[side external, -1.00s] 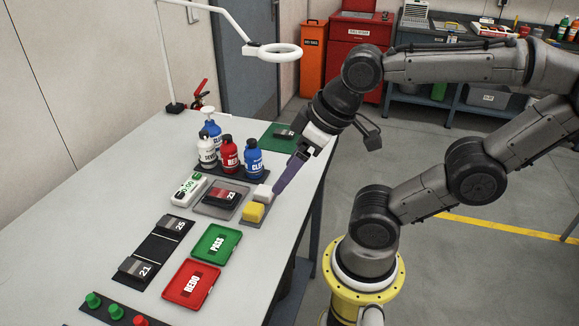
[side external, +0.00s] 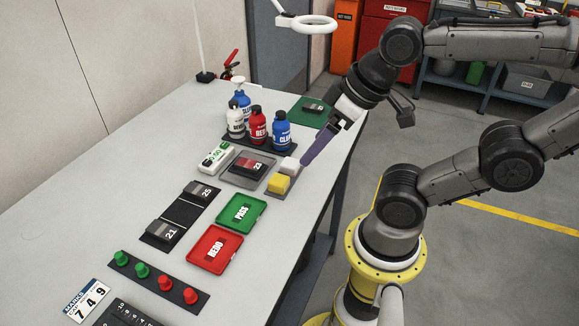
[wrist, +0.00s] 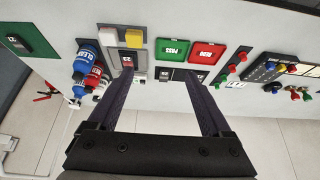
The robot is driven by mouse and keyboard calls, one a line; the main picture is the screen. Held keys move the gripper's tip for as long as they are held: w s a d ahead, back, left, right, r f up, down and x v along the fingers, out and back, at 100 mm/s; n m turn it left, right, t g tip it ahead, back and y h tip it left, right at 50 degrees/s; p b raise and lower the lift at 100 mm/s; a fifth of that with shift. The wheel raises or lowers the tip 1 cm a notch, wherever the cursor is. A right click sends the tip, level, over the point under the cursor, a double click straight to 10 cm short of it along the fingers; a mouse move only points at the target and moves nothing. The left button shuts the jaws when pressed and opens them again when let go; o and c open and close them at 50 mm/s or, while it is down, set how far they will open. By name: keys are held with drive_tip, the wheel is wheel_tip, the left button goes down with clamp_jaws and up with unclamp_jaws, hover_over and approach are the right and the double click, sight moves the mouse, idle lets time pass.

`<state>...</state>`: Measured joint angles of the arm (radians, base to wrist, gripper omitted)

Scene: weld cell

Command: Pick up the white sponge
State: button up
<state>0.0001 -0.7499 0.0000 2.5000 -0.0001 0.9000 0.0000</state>
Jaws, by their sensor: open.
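The white sponge (side external: 289,165) is a small pale block on a grey mat (side external: 274,194), just behind the yellow sponge (side external: 279,184). In the wrist view the white sponge (wrist: 112,37) lies beyond the left fingertip, beside the yellow sponge (wrist: 134,38). My gripper (side external: 304,160) points down at the right of the white sponge, close to it in the side view; I cannot tell whether they touch. In the wrist view my gripper (wrist: 158,74) has its two fingers wide apart with no sponge between them.
Bottles (side external: 257,125) stand behind the sponges. A grey tray with a dark part (side external: 249,167) lies left of them, with a white timer (side external: 216,157) beyond. Green (side external: 242,213) and red (side external: 215,249) trays lie nearer. The table's right edge is close.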

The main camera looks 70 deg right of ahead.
drive_tip(key=shift+o, duration=0.6)
